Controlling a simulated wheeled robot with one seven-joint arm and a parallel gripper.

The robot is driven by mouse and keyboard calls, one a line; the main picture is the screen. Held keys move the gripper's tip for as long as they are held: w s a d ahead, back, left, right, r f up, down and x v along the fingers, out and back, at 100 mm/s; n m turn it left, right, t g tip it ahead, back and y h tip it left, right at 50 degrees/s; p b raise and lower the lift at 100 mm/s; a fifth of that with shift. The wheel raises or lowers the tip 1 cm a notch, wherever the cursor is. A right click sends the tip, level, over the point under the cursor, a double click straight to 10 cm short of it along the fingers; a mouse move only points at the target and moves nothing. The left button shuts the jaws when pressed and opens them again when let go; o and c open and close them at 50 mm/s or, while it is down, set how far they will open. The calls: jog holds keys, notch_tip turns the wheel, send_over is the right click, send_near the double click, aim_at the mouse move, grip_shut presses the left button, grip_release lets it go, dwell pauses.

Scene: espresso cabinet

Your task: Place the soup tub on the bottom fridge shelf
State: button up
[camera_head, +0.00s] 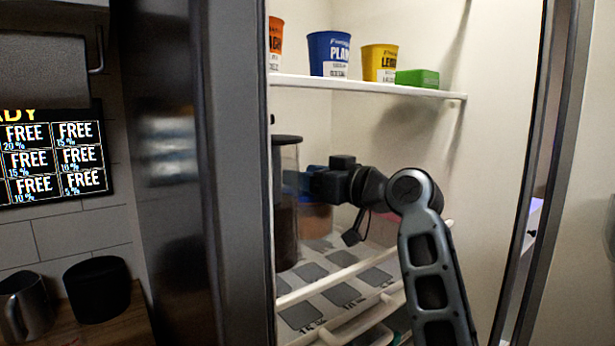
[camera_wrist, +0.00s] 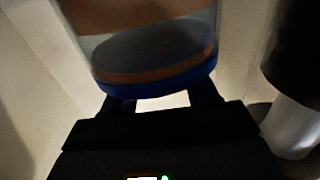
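The soup tub (camera_head: 316,222) is clear with brown contents and a blue lid. In the head view it stands low inside the fridge, just beyond my gripper (camera_head: 303,182), which partly hides it. In the wrist view the tub (camera_wrist: 150,45) fills the top middle, its blue lid edge right at my fingers (camera_wrist: 162,102). The fingers reach to the lid edge and their tips are hidden behind it. I cannot tell whether they are closed on the tub. The lower fridge shelf (camera_head: 340,292), with a grey-square pattern and white front rail, lies below my gripper.
A tall dark-filled clear jar (camera_head: 286,215) stands close left of the tub; it shows at right in the wrist view (camera_wrist: 290,125). The upper shelf (camera_head: 370,86) holds a blue cup (camera_head: 330,52), a yellow cup, an orange cup and a green box. The fridge frame (camera_head: 237,180) borders the left.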

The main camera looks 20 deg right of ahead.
jog(key=shift+r, duration=0.2)
jog(key=b+v, duration=0.1)
jog(key=v, duration=1.1)
